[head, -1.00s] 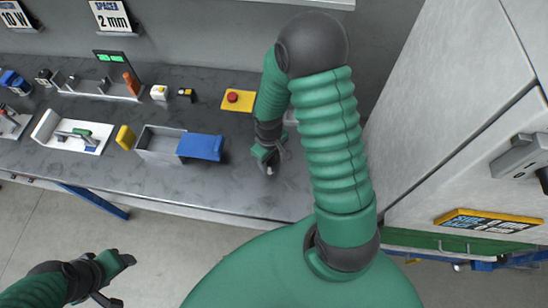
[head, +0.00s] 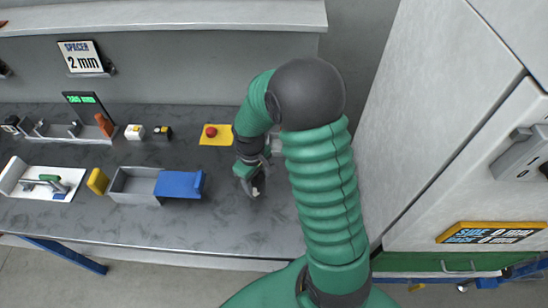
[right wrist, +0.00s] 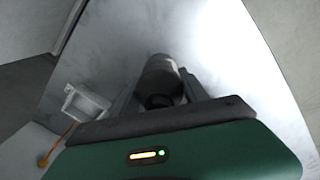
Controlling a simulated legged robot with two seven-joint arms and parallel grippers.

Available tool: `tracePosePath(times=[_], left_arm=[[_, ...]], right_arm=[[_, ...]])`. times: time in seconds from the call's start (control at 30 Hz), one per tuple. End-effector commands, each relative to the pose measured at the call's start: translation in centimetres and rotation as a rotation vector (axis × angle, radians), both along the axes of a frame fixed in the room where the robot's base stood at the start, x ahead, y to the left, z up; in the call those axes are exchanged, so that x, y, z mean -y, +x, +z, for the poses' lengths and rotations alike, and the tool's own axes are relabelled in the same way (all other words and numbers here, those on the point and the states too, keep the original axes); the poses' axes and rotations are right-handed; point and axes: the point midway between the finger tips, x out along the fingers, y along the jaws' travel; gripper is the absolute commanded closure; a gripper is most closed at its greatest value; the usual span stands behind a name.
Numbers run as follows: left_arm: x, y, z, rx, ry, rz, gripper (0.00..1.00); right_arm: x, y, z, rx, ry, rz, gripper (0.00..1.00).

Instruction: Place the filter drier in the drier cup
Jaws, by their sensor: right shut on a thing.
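My right gripper (head: 258,184) hangs over the right part of the grey counter, in front of the yellow plate. In the right wrist view its fingers are shut on a dark grey cylinder (right wrist: 162,76), which looks like the filter drier. In the head view the gripper and arm mostly hide this cylinder. I cannot pick out the drier cup for certain. A pale, open, box-like piece (right wrist: 86,103) shows left of the fingers in the right wrist view, apart from the cylinder. My left gripper is not in view.
A grey bin (head: 133,185) with a blue part (head: 180,184) at its right stands left of my right gripper. A yellow plate with a red button (head: 211,132) lies behind. A tall grey cabinet (head: 440,130) bounds the right. The counter front between bin and gripper is clear.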

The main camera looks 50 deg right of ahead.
Motion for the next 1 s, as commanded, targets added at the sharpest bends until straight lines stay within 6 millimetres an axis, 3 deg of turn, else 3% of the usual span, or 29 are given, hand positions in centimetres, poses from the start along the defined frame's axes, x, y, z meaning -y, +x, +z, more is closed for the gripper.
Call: tracePosePath(times=[0.03, 0.1, 0.2, 0.37, 0.7, 1.0], left_arm=[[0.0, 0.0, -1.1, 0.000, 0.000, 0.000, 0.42], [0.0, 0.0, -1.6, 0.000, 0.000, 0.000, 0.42], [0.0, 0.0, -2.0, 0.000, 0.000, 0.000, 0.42], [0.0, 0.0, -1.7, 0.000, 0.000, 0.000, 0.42], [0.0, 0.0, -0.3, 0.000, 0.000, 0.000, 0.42], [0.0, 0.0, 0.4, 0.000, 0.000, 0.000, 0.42]], right_arm=[[2.8, 0.0, -0.5, 0.003, -0.001, -0.013, 1.00], [5.9, -0.3, -0.3, 0.004, 0.000, -0.009, 1.00], [8.8, -0.9, 0.1, 0.003, 0.002, -0.002, 1.00], [11.0, -0.4, 0.4, 0.002, 0.003, 0.006, 1.00], [17.8, 5.8, -0.5, 0.002, 0.003, 0.007, 1.00], [21.2, 8.9, -0.9, 0.003, 0.003, 0.007, 1.00]])
